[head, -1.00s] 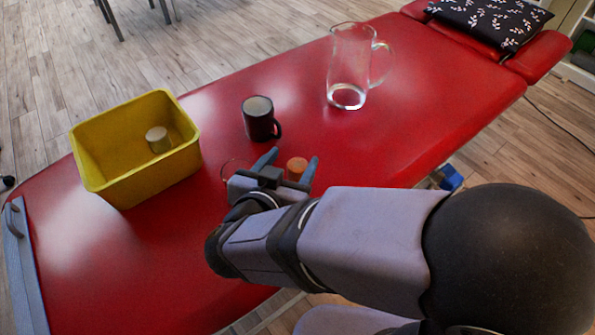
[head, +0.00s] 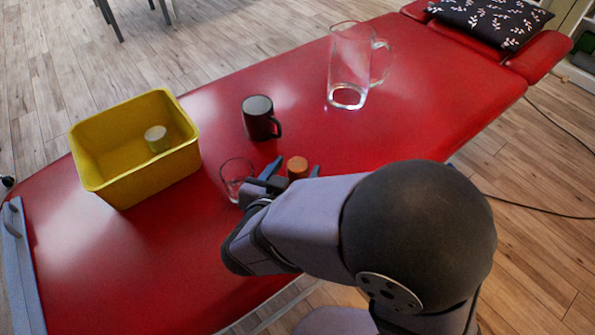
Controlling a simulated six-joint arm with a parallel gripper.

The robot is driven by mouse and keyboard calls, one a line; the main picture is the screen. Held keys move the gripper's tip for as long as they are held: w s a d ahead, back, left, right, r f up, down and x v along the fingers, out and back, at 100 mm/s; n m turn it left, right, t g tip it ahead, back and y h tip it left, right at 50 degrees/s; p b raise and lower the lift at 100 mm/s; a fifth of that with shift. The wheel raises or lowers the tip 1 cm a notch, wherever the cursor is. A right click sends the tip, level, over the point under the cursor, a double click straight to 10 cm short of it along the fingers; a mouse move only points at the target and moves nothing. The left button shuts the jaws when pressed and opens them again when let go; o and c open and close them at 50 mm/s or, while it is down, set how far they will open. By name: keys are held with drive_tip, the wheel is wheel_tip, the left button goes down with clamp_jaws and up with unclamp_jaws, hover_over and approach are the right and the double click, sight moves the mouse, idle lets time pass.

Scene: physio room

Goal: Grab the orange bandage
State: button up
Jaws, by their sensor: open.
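The orange bandage (head: 297,167) is a small upright roll on the red treatment table. My gripper (head: 293,170) is open, with one blue-grey fingertip to the left of the bandage and the other to its right. The bandage shows between the fingertips. I cannot tell whether either finger touches it. The lower part of the bandage is hidden by my gripper and arm.
A clear glass (head: 236,175) stands just left of my gripper. A dark mug (head: 260,119) stands behind it. A glass pitcher (head: 349,70) stands farther back. A yellow bin (head: 150,183) at the left holds a pale roll (head: 157,139). The red table (head: 440,85) is clear at the right.

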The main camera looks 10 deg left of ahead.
sight(302, 160)
drive_tip(key=shift+b+x, duration=0.65)
drive_tip(key=shift+x, duration=1.8)
drive_tip(key=shift+d, duration=0.15)
drive_tip(key=shift+r, duration=0.1)
drive_tip(key=c, duration=1.1)
